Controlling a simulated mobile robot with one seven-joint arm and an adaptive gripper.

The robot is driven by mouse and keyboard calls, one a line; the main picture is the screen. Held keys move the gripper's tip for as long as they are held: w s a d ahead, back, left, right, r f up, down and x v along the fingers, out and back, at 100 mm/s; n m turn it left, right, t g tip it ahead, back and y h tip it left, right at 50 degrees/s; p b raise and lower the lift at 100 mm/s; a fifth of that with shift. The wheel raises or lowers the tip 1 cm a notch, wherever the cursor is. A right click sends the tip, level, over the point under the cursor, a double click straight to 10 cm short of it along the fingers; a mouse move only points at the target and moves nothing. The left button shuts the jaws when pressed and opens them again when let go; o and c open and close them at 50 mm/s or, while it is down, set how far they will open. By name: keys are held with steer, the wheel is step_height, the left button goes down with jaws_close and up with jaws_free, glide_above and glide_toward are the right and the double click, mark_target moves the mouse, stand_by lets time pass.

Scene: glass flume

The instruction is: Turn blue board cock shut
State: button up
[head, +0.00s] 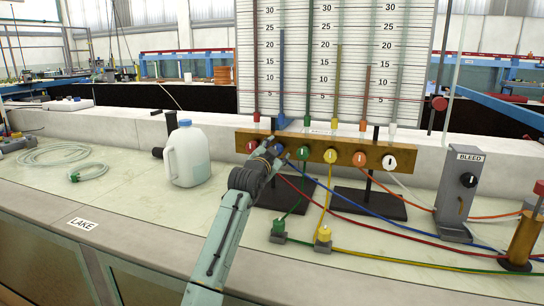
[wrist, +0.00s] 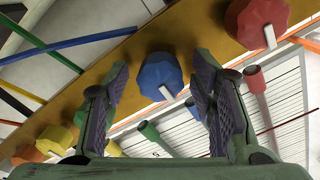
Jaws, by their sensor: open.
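The blue board cock (wrist: 160,74) is a faceted blue knob with a white mark, on the brass bar (wrist: 85,70) of the gauge board. In the wrist view my gripper (wrist: 162,70) is open, one finger on each side of the blue knob. The knob shows between the fingertips; I cannot tell whether either finger touches it. In the head view my gripper (head: 273,151) is at the bar, left of the green cock, and mostly hides the blue cock (head: 279,149).
The red cock (wrist: 262,22) sits close beside one finger. Green (head: 304,154), yellow (head: 330,156), orange (head: 358,157) and white (head: 389,161) cocks line the bar. A white jug (head: 187,155) stands left of my arm. Coloured tubes run across the bench to the right.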

steer(key=v, duration=1.1)
steer(key=shift+s, duration=0.3)
steer(key=shift+a, duration=0.15)
